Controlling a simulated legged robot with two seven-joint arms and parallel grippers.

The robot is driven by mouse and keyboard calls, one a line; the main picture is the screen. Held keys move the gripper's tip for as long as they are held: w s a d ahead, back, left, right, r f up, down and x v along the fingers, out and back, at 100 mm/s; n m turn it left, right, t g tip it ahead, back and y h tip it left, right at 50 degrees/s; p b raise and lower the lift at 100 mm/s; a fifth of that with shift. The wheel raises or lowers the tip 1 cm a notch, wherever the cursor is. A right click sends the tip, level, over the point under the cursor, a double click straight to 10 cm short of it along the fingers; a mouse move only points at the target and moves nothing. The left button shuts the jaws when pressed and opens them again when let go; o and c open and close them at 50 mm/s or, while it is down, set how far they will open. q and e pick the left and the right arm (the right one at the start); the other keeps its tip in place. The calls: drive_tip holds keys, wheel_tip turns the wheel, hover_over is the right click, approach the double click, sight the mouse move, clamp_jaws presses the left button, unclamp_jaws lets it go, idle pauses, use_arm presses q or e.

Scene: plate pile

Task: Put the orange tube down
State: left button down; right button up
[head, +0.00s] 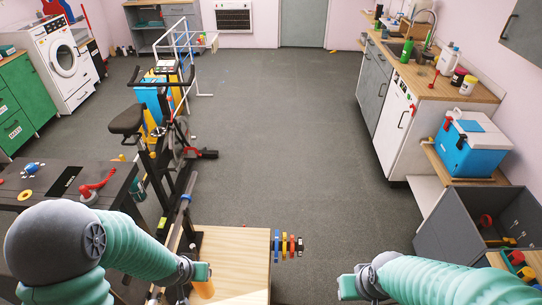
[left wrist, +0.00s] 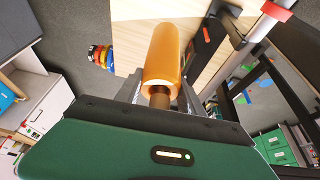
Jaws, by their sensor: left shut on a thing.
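The orange tube (head: 204,289) is a smooth cylinder near the left edge of the light wooden table (head: 240,262). My left gripper (head: 200,272) is shut on it. In the left wrist view the orange tube (left wrist: 164,52) points away from the gripper, with the table top (left wrist: 205,10) behind it. I cannot tell whether the tube touches the table. My right gripper (head: 354,284) is to the right of the table, over the floor, away from the tube. Its fingers are not clear enough to tell whether it is open.
Several coloured pieces (head: 288,243) stand just right of the table. An exercise bike (head: 165,140) is beyond it, and a dark workbench (head: 62,185) is at the left. At the right are a grey open crate (head: 465,225) and a blue cooler (head: 468,148). The floor between is clear.

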use_arm(q)
drive_tip(key=r, duration=0.3)
drive_tip(key=w+d+r, duration=0.1)
drive_tip(key=r, duration=0.3)
drive_tip(key=w+d+r, duration=0.1)
drive_tip(key=r, duration=0.2)
drive_tip(key=shift+w+r, duration=0.2)
drive_tip(key=shift+r, duration=0.15)
drive_tip(key=s+f, duration=0.4)
